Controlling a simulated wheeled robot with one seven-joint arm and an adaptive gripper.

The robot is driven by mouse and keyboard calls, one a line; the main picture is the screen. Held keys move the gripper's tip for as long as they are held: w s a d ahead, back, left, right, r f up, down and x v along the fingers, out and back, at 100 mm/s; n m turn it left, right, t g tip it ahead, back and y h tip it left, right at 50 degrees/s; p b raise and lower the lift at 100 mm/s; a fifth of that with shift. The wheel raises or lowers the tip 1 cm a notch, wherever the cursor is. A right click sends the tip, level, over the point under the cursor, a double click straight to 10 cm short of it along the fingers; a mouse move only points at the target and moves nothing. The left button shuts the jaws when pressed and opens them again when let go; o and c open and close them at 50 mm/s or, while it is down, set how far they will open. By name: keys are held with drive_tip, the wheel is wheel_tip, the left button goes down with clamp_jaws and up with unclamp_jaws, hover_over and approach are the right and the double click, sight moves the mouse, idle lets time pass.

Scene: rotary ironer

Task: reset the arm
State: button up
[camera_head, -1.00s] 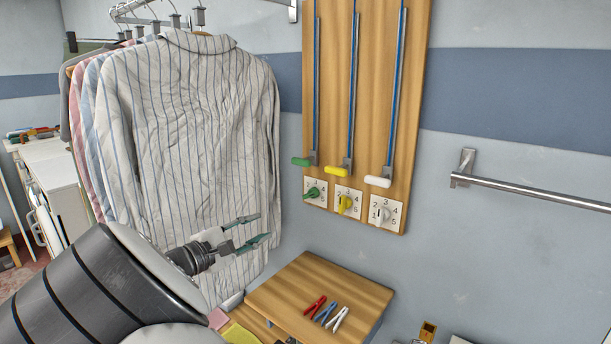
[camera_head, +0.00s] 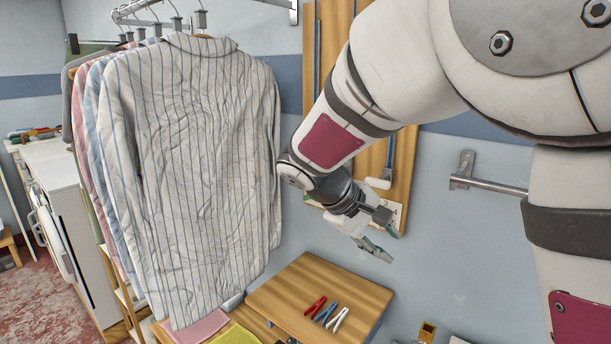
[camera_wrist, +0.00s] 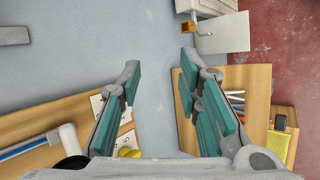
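My gripper (camera_head: 388,244) is in front of the wall, to the right above the small wooden table, pointing down and right. In the wrist view my gripper (camera_wrist: 158,85) shows two teal-padded fingers spread apart with nothing between them. The gripper is open and empty. My arm comes in from the upper right and hides much of the wooden wall board (camera_head: 372,160) with its sliders and dials. One white slider handle (camera_head: 378,183) still shows beside the arm.
The wooden table (camera_head: 275,297) below carries red, blue and white clothespins (camera_head: 327,313). A striped shirt (camera_head: 190,170) hangs on a rack at the left. A metal bar (camera_head: 495,187) is on the wall at the right, partly behind my arm. Pink and yellow cloths (camera_head: 200,328) lie at the lower left.

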drive_tip(key=s+d+r+m+g+y, duration=0.1)
drive_tip(key=s+d+r+m+y, duration=0.15)
drive_tip(key=s, duration=0.45)
drive_tip(key=s+d+r+m+y, duration=0.1)
drive_tip(key=s+d+y, duration=0.1)
drive_tip(key=s+d, duration=0.35)
drive_tip(key=s+a+m+t+y, duration=0.2)
drive_tip(key=s+a+m+y, duration=0.1)
drive_tip(key=s, duration=1.3)
drive_tip(key=shift+a+f+m+p, duration=0.25)
drive_tip(key=shift+m+p, duration=0.1)
drive_tip(key=shift+m, duration=0.1)
